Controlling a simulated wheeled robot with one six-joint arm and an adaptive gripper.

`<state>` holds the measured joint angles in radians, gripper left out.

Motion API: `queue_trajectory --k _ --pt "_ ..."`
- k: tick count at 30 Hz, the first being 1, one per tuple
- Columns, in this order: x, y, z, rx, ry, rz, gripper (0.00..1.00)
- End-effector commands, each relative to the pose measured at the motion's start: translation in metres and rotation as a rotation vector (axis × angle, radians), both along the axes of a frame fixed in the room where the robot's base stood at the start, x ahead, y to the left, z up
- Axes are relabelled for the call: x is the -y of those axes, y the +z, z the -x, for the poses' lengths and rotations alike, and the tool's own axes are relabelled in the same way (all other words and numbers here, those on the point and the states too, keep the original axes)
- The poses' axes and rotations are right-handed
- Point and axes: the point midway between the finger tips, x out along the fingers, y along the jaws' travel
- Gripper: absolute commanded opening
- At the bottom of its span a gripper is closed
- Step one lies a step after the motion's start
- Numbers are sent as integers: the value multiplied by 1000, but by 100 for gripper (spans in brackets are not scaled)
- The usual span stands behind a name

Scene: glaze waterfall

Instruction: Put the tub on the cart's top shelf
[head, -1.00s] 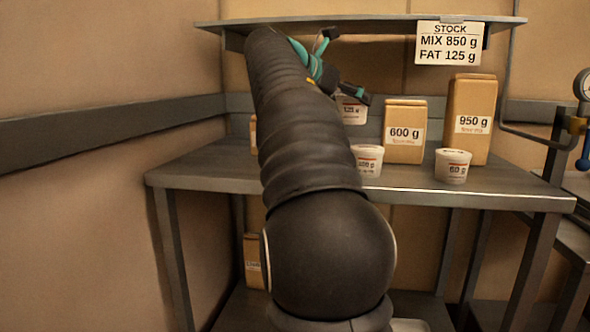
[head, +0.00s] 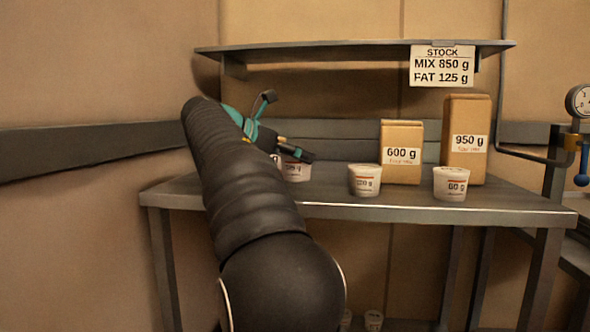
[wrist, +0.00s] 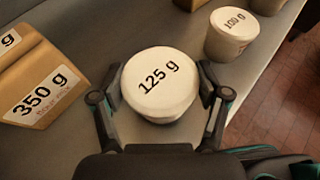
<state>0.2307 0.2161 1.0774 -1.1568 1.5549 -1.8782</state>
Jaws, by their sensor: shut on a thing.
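The tub is white with a lid reading 125 g; it shows in the wrist view (wrist: 160,88) between the fingers of my gripper (wrist: 160,76). The gripper is shut on it, one finger on each side. In the head view the tub (head: 297,171) is partly hidden by my gripper (head: 286,146), over the left part of the steel table (head: 330,207). I cannot tell whether its base touches the tabletop. I cannot make out the cart for certain in these views.
A 100 g tub (head: 364,180) and a 60 g tub (head: 452,184) stand near the table's front. A 600 g bag (head: 402,170) and a 950 g bag (head: 466,165) stand behind. A 350 g bag (wrist: 40,88) is close to my gripper. A shelf (head: 340,52) overhangs.

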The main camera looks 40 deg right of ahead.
Motion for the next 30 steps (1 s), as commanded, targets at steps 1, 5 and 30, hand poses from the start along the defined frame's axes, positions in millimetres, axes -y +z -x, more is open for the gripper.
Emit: queue_trajectory --k 1,5,30 --pt "0 -12 1 -2 0 0 36" --pt "0 -17 1 -2 1 0 36" --pt "0 -26 0 -1 0 -1 100"
